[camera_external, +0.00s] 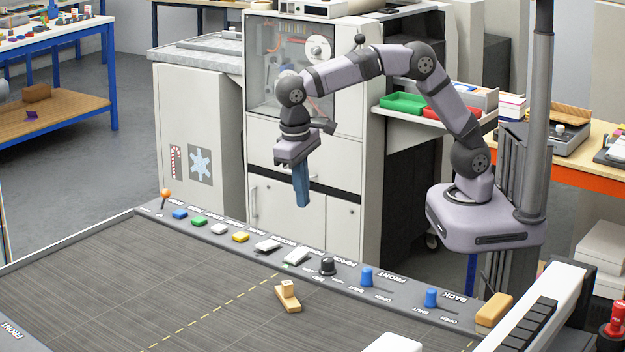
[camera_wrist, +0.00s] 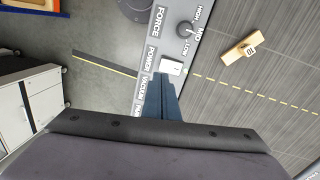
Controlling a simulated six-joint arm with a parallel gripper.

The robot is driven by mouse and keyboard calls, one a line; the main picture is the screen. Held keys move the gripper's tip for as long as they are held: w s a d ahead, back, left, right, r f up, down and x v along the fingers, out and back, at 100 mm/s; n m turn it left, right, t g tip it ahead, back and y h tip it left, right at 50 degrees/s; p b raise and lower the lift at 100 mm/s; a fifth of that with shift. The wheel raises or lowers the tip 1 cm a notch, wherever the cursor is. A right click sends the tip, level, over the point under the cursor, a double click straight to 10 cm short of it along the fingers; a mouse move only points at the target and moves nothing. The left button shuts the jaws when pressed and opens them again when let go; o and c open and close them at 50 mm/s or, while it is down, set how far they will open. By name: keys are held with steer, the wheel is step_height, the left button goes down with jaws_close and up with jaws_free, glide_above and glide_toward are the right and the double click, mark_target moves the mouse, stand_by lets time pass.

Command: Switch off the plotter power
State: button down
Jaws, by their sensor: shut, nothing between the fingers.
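The plotter's grey control strip (camera_external: 228,236) runs along the back edge of its bed. A white rocker switch (camera_external: 296,257) beside the POWER label sits left of the black FORCE knob (camera_external: 327,266); the switch also shows in the wrist view (camera_wrist: 173,68). Which way it is tipped is too small to tell. Another white switch (camera_external: 267,246) is left of it. My gripper (camera_external: 303,204), with blue fingers pointing down, is shut and empty, raised above the strip and apart from it. In the wrist view the fingers (camera_wrist: 166,82) appear just beside the power switch and cover part of the strip.
Blue, green, white and yellow buttons (camera_external: 240,237) and an orange-tipped lever (camera_external: 165,194) line the strip's left part. Blue FRONT (camera_external: 366,277) and BACK (camera_external: 431,297) sliders stand to the right. A wooden block (camera_external: 288,299) lies on the bed. Cabinets (camera_external: 300,185) stand behind.

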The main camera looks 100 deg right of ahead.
mark_target(303, 251)
steer(key=shift+w+a+r+m, duration=0.35)
steer(key=shift+w+r, duration=0.15)
steer(key=shift+w+a+r+m, duration=0.3)
steer(key=shift+w+r+m, duration=0.05)
steer(key=shift+w+r, duration=0.15)
steer(key=shift+f, duration=0.15)
steer(key=f+p, duration=0.1)
steer(key=f, duration=0.3)
steer(key=s+d+f+p, duration=0.1)
steer(key=f+p, duration=0.1)
steer(key=f, duration=0.3)
steer(key=f+p, duration=0.1)
steer(key=f, duration=0.3)
steer(key=shift+s+d+f+p, duration=0.3)
steer(key=shift+f, duration=0.1)
steer(key=shift+s+d+f+b, duration=0.15)
steer(key=shift+f+b, duration=0.25)
steer(key=shift+b, duration=0.5)
steer(key=shift+r+t, duration=0.2)
steer(key=shift+t, duration=0.1)
steer(key=shift+f, duration=0.1)
steer(key=shift+a+p, duration=0.2)
steer(key=shift+p, duration=0.15)
